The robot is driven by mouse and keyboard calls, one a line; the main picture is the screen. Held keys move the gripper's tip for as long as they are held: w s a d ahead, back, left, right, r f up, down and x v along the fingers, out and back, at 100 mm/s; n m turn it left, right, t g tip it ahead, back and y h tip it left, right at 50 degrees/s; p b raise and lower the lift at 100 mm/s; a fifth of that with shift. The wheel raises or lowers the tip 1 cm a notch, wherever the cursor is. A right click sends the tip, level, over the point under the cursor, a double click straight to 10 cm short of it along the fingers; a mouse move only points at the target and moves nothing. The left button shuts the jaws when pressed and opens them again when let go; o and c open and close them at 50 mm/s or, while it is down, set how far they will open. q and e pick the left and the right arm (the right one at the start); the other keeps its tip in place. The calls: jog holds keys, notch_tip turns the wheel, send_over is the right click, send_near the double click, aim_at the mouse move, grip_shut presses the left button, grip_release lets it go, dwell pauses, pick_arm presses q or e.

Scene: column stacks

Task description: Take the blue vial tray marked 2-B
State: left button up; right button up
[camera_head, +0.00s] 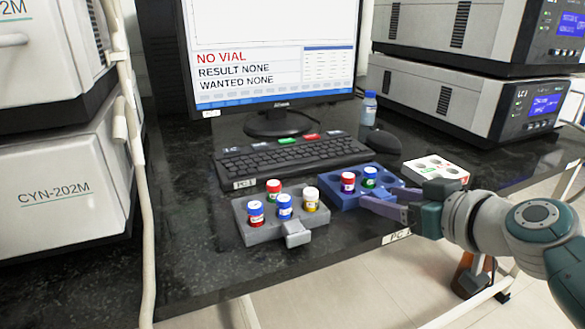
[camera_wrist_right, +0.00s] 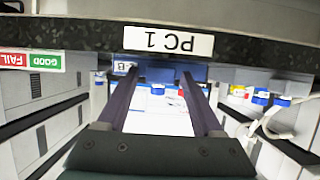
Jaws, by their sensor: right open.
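The blue vial tray (camera_head: 350,200) lies on the dark bench in front of the keyboard. It holds a purple-labelled vial with a red cap (camera_head: 347,182) and a green-labelled vial with a blue cap (camera_head: 369,177). My right gripper (camera_head: 366,201) is open at the tray's front right side, its fingers reaching toward it. In the upside-down wrist view, the tray's blue front (camera_wrist_right: 165,73) shows between and beyond the finger ends (camera_wrist_right: 158,80), and a small label seems to read 2-B. Whether the fingers touch the tray is unclear. My left gripper is not in view.
A grey tray (camera_head: 262,229) with several vials stands close on the left. A white tray (camera_head: 437,167) is at the right. Behind are a keyboard (camera_head: 290,158), a mouse (camera_head: 386,141), a small bottle (camera_head: 368,110) and a monitor. The bench's front edge carries a PC 1 label (camera_wrist_right: 168,41).

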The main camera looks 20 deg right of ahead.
grip_shut()
dwell(0.4)
jog(key=shift+r, duration=0.15)
